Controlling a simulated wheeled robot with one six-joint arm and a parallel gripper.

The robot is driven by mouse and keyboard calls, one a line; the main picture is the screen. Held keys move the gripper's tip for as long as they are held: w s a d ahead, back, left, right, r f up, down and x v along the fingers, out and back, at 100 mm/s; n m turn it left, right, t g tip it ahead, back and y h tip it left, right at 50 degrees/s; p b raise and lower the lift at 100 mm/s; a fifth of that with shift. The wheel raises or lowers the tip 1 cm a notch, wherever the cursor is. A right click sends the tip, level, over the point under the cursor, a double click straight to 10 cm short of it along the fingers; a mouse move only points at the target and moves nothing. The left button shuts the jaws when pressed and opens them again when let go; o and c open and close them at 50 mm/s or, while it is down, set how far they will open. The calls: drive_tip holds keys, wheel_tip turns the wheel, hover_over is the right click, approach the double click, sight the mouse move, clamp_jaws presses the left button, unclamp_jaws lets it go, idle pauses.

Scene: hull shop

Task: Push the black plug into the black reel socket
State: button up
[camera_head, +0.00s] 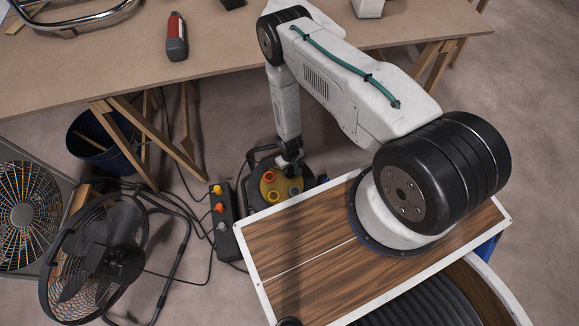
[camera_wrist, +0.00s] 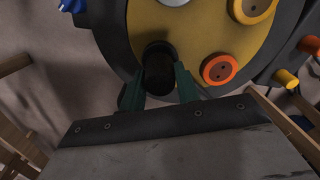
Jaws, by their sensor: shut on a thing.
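My gripper (camera_head: 291,163) is over the cable reel, close to its face. In the wrist view its two dark green fingers (camera_wrist: 160,85) are shut on the black plug (camera_wrist: 158,70). The plug's end is against or just in front of the yellow reel face (camera_wrist: 200,40); I cannot tell whether it is seated. The black reel socket is not distinguishable and may be hidden behind the plug. An orange socket (camera_wrist: 220,70) is to the right of the plug. The reel (camera_head: 258,205) stands on the floor.
A dark power strip (camera_head: 226,238) with yellow, orange and grey plugs lies left of the reel. A floor fan (camera_head: 112,255) and loose cables are farther left. The workbench (camera_head: 110,68) and its trestle legs stand behind. A wood-topped panel (camera_head: 320,255) is in front.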

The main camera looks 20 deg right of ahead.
drive_tip(key=shift+f, duration=0.5)
drive_tip(key=o, duration=1)
drive_tip(key=shift+r, duration=3.85)
